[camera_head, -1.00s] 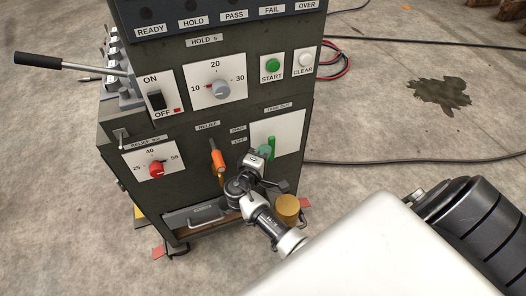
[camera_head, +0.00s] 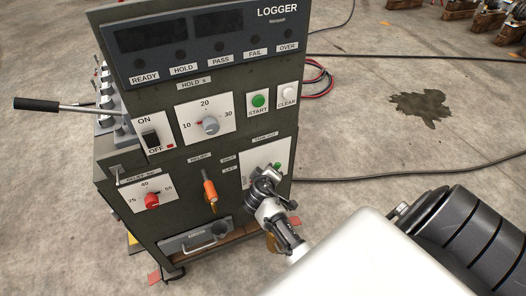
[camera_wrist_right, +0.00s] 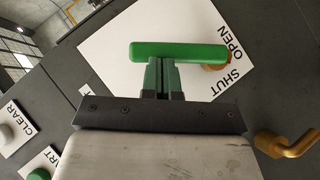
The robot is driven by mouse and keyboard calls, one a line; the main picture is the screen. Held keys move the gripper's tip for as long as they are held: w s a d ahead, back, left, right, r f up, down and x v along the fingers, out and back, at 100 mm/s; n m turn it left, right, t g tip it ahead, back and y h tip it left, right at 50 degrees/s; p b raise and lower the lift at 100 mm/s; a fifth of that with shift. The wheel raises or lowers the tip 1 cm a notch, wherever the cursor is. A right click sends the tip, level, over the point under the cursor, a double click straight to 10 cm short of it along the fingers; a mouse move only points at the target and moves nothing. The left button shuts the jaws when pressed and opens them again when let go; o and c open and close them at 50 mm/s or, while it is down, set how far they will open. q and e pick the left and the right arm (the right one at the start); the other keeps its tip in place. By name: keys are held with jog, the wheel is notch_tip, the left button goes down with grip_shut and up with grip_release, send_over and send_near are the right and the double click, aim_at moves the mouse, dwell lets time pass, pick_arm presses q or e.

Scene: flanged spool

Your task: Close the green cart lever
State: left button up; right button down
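The green lever (camera_wrist_right: 180,51) is a rounded bar on a white plate (camera_wrist_right: 115,55) marked OPEN and SHUT. It lies across the upper part of the right wrist view, with a brass fitting behind its right end. In the head view the lever (camera_head: 277,167) is mostly hidden by my right gripper (camera_head: 267,176). My right gripper's two fingers (camera_wrist_right: 163,75) are together with only a narrow slit between them. Their tips meet the lever's lower edge in the picture; I cannot tell whether they touch it. My left gripper is in neither current view.
The dark cart front carries an orange handle (camera_head: 210,191), a red knob (camera_head: 152,200), a grey dial (camera_head: 210,125), a black switch (camera_head: 151,138) and a green START button (camera_head: 259,101). A long black-gripped lever (camera_head: 37,104) juts out left. A brass elbow (camera_wrist_right: 287,146) sticks out near the plate.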

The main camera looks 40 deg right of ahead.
jog(key=s+d+f+m+y+p, duration=0.1)
jog(key=d+f+m+y+p, duration=0.2)
jog(key=d+f+y+p, duration=0.1)
jog(key=shift+d+f+y+p, duration=0.35)
jog(key=shift+d+y+p, duration=0.25)
jog(key=shift+d+p, duration=0.1)
jog(key=shift+s, duration=0.15)
dwell(0.6)
